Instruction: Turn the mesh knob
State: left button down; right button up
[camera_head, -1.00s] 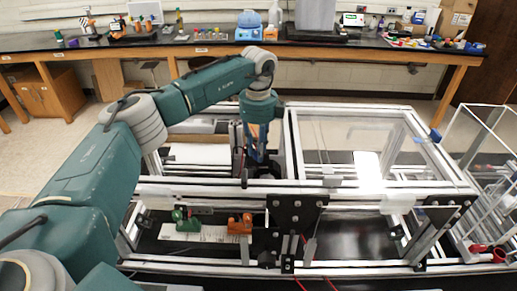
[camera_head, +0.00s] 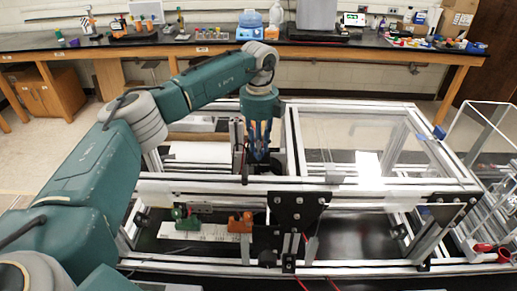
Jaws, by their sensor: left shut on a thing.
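My left gripper (camera_head: 259,147), with blue fingers, points down inside the aluminium extrusion frame (camera_head: 375,185), just behind its middle crossbar. Its fingers are shut on a small dark part at their tips, which I take to be the mesh knob; the fingers and the bar mostly hide it. A dark rounded part (camera_head: 277,158) sits just right of the fingertips. My right gripper is not in view.
Clear panels fill the frame's right half. Green (camera_head: 187,220) and orange (camera_head: 240,223) fittings sit on a white plate at the front left. A black plate (camera_head: 295,210) stands at the front middle. A cluttered bench (camera_head: 130,50) lines the back wall.

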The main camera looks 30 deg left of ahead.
pick_arm(q)
jog(key=m+b, duration=0.1)
jog(key=m, duration=0.3)
jog(key=shift+d+m, duration=0.15)
jog(key=shift+m, duration=0.25)
jog(key=m+b, duration=0.1)
jog(key=m, duration=0.3)
jog(key=shift+m, duration=0.3)
jog(key=m, duration=0.4)
jog(key=shift+s+f+b, duration=0.1)
jog(key=shift+b, duration=0.25)
jog(key=m, duration=0.5)
jog(key=shift+a, duration=0.25)
jog(key=shift+m, duration=0.4)
jog(key=shift+a, duration=0.1)
jog(key=c, duration=1.7)
grip_release()
jog(key=shift+o, duration=1.2)
jog(key=shift+s+a+r, duration=0.1)
jog(key=shift+s+r, duration=0.05)
jog(key=shift+r, duration=0.05)
